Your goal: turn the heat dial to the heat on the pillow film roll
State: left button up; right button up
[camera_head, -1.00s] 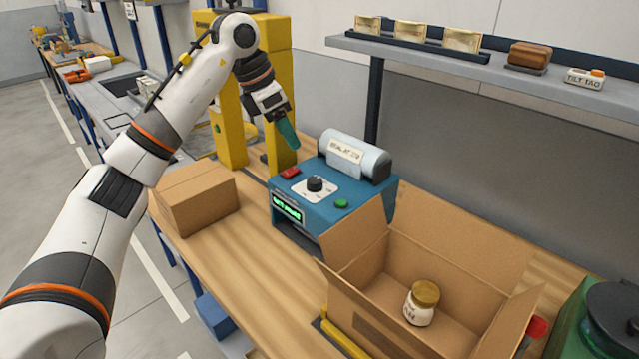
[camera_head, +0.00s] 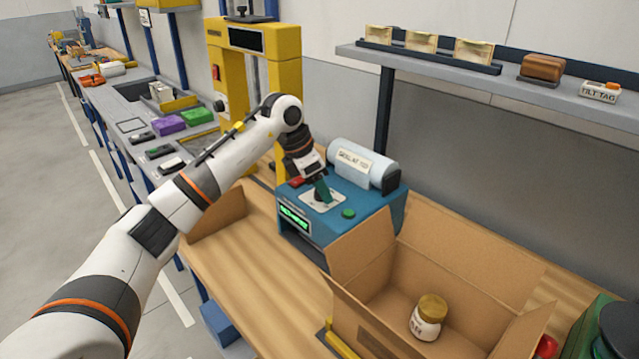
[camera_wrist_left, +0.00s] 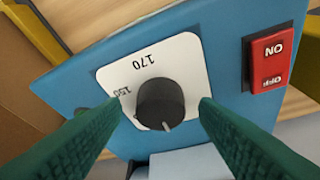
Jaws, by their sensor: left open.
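The heat dial (camera_wrist_left: 160,102) is a black knob on a white plate (camera_wrist_left: 180,55) atop the blue sealer (camera_head: 345,222). In the left wrist view its pale pointer mark faces the picture's bottom, and 150 and 170 are readable on the plate. My left gripper (camera_head: 323,193) is over the dial; in the left wrist view its green fingers (camera_wrist_left: 160,108) are open, one on each side of the knob, with no clear contact. In the head view the gripper hides the knob. The film roll (camera_head: 362,163) behind has a "SEAL AT" label; its number is too small to read surely. My right gripper is not in view.
A red ON/OFF switch (camera_wrist_left: 270,62) sits beside the dial plate, and a green button (camera_head: 348,213) is on the sealer. An open carton (camera_head: 460,260) with a jar (camera_head: 428,317) stands in front right.

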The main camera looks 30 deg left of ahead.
pick_arm(q)
jog(key=shift+w+f, duration=0.1)
jog(key=shift+f, duration=0.05)
jog(key=shift+c, duration=0.5)
jog(key=c, duration=0.9)
jog(key=shift+o, duration=0.2)
jog(key=shift+m, duration=0.3)
jog(key=m+g, duration=0.1)
jog(key=m, duration=0.1)
jog(key=m+g+h+p, duration=0.1)
jog(key=m, duration=0.2)
jog(key=shift+w, duration=0.15)
jog(key=m+g, duration=0.1)
jog(key=m, duration=0.2)
jog(key=m+g, duration=0.1)
jog(key=m, duration=0.2)
jog(key=shift+w, duration=0.1)
